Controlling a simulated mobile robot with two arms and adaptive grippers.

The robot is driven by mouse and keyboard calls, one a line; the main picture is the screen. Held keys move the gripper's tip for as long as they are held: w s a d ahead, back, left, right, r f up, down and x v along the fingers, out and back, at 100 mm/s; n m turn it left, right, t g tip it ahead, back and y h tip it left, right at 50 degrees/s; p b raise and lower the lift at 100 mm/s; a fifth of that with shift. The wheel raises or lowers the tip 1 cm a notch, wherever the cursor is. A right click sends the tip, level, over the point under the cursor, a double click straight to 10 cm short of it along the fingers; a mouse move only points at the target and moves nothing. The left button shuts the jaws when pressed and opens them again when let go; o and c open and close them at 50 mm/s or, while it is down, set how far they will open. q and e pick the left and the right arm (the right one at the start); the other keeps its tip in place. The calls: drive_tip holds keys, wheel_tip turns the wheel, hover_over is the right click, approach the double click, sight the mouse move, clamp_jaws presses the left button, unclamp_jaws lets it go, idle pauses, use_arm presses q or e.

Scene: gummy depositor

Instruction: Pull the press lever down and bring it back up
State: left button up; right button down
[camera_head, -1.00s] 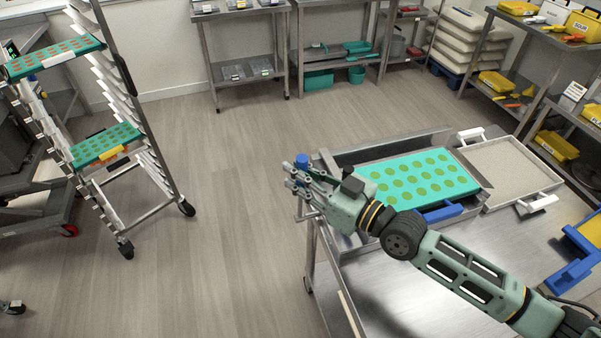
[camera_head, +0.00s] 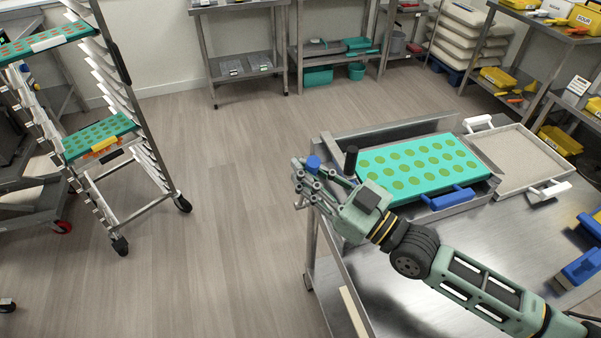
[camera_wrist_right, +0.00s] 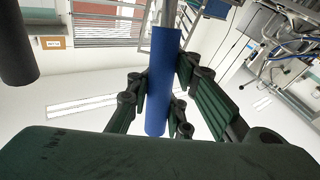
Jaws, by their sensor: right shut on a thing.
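The press lever shows as a blue grip (camera_head: 313,163) at the left end of the steel press frame on the table. My right gripper (camera_head: 306,183) is around the lever, with its fingers shut on it. In the right wrist view the blue grip (camera_wrist_right: 163,85) stands between the fingers, with a metal rod running up from it. The teal mold tray (camera_head: 420,168) with green round cavities lies in the press frame. My left gripper is in neither view.
A pale tray with white handles (camera_head: 515,160) sits right of the mold. A black upright knob (camera_head: 350,160) stands close behind my right gripper. A tray rack (camera_head: 125,150) stands at the left. Floor between is clear.

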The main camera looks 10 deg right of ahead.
drive_tip(key=s+b, duration=0.1)
drive_tip(key=s+f+n+y+b, duration=0.1)
drive_tip(key=b, duration=0.1)
drive_tip(key=s+d+f+n+t+y+b, duration=0.1)
drive_tip(key=s+b, duration=0.1)
idle(0.3)
drive_tip(key=c, duration=2)
unclamp_jaws()
drive_tip(key=o, duration=0.4)
drive_tip(key=shift+d, duration=0.3)
drive_tip(key=shift+c, duration=0.2)
drive_tip(key=shift+o, duration=0.3)
drive_tip(key=shift+a, duration=0.1)
drive_tip(key=shift+a, duration=0.1)
drive_tip(key=shift+s, duration=0.1)
